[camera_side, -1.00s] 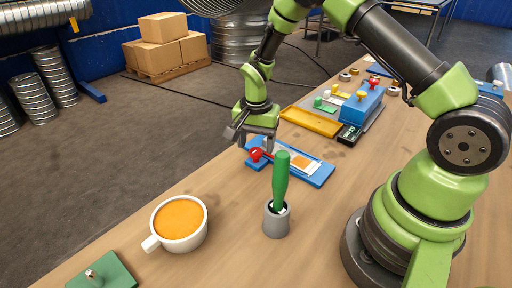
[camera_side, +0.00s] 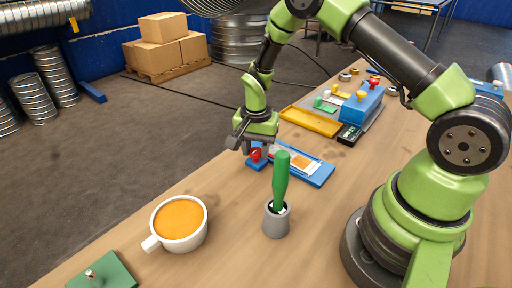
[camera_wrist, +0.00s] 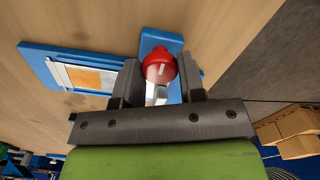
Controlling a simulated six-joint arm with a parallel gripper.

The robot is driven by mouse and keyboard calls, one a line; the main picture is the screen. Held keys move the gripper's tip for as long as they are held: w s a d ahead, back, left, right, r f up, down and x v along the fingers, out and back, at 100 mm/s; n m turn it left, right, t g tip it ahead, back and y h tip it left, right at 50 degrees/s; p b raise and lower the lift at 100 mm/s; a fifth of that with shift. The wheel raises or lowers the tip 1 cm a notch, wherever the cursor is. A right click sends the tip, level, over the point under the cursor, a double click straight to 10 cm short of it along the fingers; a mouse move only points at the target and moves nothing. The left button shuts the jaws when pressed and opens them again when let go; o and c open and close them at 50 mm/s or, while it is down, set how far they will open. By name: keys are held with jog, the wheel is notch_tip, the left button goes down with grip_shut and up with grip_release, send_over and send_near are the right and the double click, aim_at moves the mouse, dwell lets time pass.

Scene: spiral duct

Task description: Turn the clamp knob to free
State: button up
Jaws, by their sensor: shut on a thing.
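The red clamp knob (camera_side: 255,155) stands on the blue clamp fixture (camera_side: 315,174) on the table. In the wrist view the knob (camera_wrist: 158,65) sits between my two fingers and shows a pale line on its face. My gripper (camera_side: 255,147) comes down from above and is shut on the knob. The wrist view also shows the blue fixture (camera_wrist: 32,58), with a white-edged card with an orange patch (camera_wrist: 88,76) on it. Part of the knob's base and its contact with the fingers is hidden.
A grey holder (camera_side: 276,222) with a green-handled tool (camera_side: 281,180) stands close in front of the fixture. A cup of orange liquid (camera_side: 180,218) is at the front left. A yellow tray (camera_side: 311,121) and blue block (camera_side: 361,105) lie behind. The table's left edge is near.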

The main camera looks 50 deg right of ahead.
jog(key=n, duration=0.4)
jog(key=shift+n, duration=0.4)
jog(key=n, duration=0.4)
jog(key=shift+n, duration=0.3)
jog(key=n, duration=0.4)
jog(key=shift+n, duration=2.1)
jog(key=o, duration=0.9)
